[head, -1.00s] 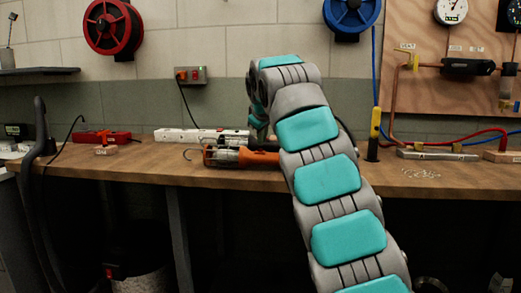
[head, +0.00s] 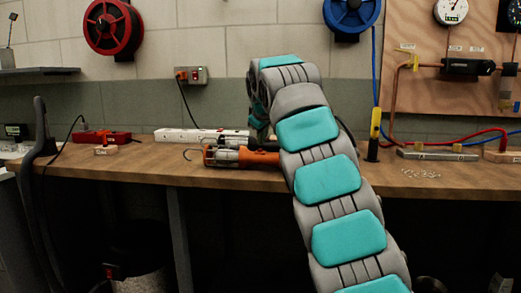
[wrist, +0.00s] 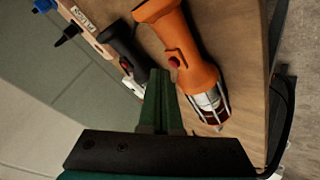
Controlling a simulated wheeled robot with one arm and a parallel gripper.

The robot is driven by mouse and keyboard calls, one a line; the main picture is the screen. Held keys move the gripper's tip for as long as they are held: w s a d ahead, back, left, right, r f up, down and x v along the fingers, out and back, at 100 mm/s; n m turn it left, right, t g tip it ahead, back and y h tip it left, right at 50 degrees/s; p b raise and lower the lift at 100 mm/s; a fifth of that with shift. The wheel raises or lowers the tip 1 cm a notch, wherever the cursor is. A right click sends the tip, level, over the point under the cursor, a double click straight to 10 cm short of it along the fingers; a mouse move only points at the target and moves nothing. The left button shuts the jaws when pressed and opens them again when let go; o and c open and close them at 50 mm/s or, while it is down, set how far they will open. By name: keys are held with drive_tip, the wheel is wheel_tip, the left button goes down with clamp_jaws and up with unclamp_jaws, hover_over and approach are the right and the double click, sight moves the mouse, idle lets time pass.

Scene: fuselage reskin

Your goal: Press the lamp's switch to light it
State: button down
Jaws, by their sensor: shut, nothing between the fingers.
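The work lamp (head: 258,158) lies on the wooden bench, with an orange handle and a wire-caged bulb at its left end. In the wrist view the lamp (wrist: 193,68) shows its orange handle, a small red switch (wrist: 174,62) and the cage around a reddish-white bulb. I see no clear glow from it. My gripper (wrist: 158,74) is shut and empty, its green fingers together. The fingertips appear just left of the switch in the wrist view; I cannot tell whether they touch the lamp. In the head view my arm hides the fingers.
A black-handled tool with a red button (wrist: 126,66) lies close beside the lamp. A white power strip (head: 195,135) lies behind it on the bench (head: 230,178). A yellow-and-black tool (head: 374,133) stands to the right. The bench front left of the lamp is clear.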

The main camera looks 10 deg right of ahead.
drive_tip(key=shift+f, duration=0.1)
idle(0.3)
drive_tip(key=shift+f+b, duration=0.3)
drive_tip(key=shift+b, duration=0.15)
drive_tip(key=shift+f, duration=0.1)
idle(0.4)
drive_tip(key=shift+r+p, duration=0.45)
drive_tip(key=shift+r, duration=0.1)
